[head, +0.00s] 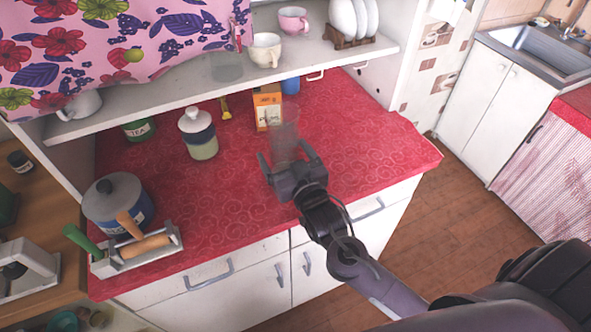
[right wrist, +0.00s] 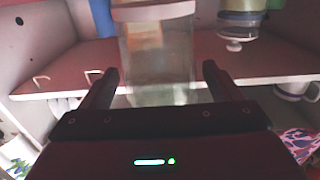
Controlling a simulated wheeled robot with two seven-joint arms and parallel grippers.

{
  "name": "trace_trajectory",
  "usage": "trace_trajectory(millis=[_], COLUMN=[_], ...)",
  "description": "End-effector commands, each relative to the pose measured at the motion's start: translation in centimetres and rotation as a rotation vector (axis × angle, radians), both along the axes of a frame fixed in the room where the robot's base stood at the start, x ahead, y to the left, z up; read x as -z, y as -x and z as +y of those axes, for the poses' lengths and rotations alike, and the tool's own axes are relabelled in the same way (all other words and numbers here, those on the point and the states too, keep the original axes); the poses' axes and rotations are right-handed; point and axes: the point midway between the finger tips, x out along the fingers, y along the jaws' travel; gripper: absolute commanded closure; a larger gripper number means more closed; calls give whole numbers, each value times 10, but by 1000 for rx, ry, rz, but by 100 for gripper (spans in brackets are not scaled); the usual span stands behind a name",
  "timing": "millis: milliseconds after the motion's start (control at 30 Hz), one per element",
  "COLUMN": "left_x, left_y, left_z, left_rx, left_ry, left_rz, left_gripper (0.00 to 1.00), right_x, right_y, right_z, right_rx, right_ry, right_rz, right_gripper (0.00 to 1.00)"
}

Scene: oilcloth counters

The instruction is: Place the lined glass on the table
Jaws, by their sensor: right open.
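A clear glass (head: 285,132) is upright above or on the red-covered counter (head: 345,150), in front of the orange carton. My right gripper (head: 280,160) is at its near side, open, with its fingers pointing toward it. In the right wrist view, which looks upside down, the glass (right wrist: 157,55) shows between and beyond the two spread fingers (right wrist: 157,85). The gripper hides the base of the glass in the head view, so I cannot tell whether it rests on the counter. Fine lines on the glass are not clear. My left gripper is not in view.
The orange carton (head: 267,107) and lidded jar (head: 198,135) stand behind. A pot (head: 118,200) and a grey caddy (head: 135,252) fill the left end. The white shelf (head: 330,52) overhangs the back, holding another clear glass (head: 227,66) and cups. The counter's right part is clear.

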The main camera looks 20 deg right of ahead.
Motion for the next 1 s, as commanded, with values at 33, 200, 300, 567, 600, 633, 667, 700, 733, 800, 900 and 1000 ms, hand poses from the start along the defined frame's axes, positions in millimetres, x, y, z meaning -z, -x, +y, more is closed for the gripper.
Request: trace_trajectory(millis=[33, 200, 300, 567, 600, 633, 667, 700, 733, 800, 900, 1000], left_x=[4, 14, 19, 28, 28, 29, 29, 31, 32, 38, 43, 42], left_y=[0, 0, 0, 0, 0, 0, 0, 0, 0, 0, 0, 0], left_z=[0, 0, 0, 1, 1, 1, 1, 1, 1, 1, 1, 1], left_rx=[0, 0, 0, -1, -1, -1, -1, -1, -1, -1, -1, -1], left_ry=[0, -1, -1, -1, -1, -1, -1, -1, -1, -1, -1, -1], left_rz=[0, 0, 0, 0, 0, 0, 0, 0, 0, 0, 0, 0], left_gripper=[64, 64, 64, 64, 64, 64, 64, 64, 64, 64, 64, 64], right_x=[4, 6, 5, 3, 2, 2, 2, 2, 2, 4, 5, 3], right_y=[8, 43, 64, 103, 106, 108, 110, 109, 107, 95, 77, 66], right_z=[0, -1, -2, -3, -3, -4, -4, -4, -4, -3, -2, -1], right_rx=[-1, -2, -1, 0, -1, -1, -1, 0, 0, 0, 0, -1], right_ry=[0, 0, 0, 1, 1, 1, 2, 2, 1, 0, -2, -3], right_rz=[4, 6, 5, 4, 2, 2, 2, 0, -2, -7, -6, -3], right_gripper=[15, 15, 15, 15, 15, 15, 12, 12, 12, 12, 12, 12])
